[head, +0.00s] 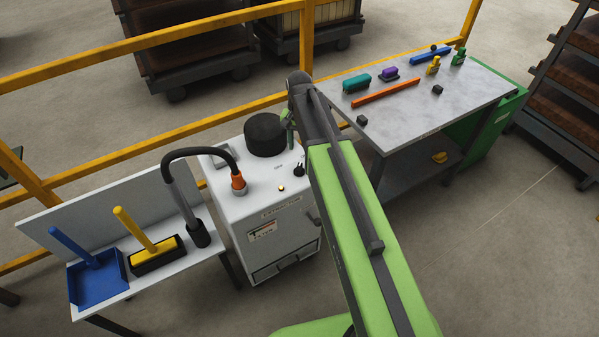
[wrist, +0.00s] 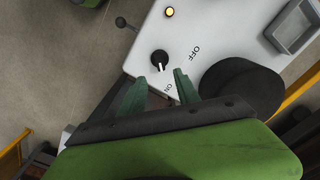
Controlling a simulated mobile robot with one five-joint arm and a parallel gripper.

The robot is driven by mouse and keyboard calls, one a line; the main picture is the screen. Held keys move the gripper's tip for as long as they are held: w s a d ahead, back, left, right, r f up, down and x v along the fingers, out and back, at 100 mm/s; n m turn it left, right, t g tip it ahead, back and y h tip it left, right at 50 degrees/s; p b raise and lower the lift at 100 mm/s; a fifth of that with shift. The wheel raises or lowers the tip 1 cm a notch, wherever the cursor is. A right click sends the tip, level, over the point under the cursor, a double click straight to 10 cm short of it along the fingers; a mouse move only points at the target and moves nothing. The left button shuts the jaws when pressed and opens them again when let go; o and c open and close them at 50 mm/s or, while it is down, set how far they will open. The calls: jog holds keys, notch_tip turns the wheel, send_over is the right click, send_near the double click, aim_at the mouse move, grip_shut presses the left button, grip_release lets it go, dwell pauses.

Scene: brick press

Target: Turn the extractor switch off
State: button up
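The extractor (head: 262,222) is a white cabinet marked EXTRACTOR. Its switch is a small black knob (head: 299,170) on the top, near the right edge. In the wrist view the knob (wrist: 158,58) has a white pointer mark toward the ON label (wrist: 169,90); the OFF label (wrist: 195,53) is to its right. A small lamp (wrist: 169,12) beside it glows yellow. My gripper (wrist: 160,78) is open and empty, its two green fingers apart, with the knob just beyond the fingertips. In the head view my arm partly hides the gripper.
A black cylinder (head: 265,134) stands on the extractor's top, close to my gripper. A black hose with an orange end (head: 238,182) connects to the top. A bench (head: 450,95) with several small items is at right, and a brush and dustpan stand (head: 98,304) at left.

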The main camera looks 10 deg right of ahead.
aim_at(299, 166)
notch_tip(299, 166, down, 10)
jog(key=b, duration=0.8)
jog(key=shift+f+b, duration=0.25)
jog(key=shift+b, duration=0.1)
jog(key=shift+r, duration=0.1)
jog(key=shift+c, duration=0.2)
grip_shut()
jog(key=shift+d, duration=0.1)
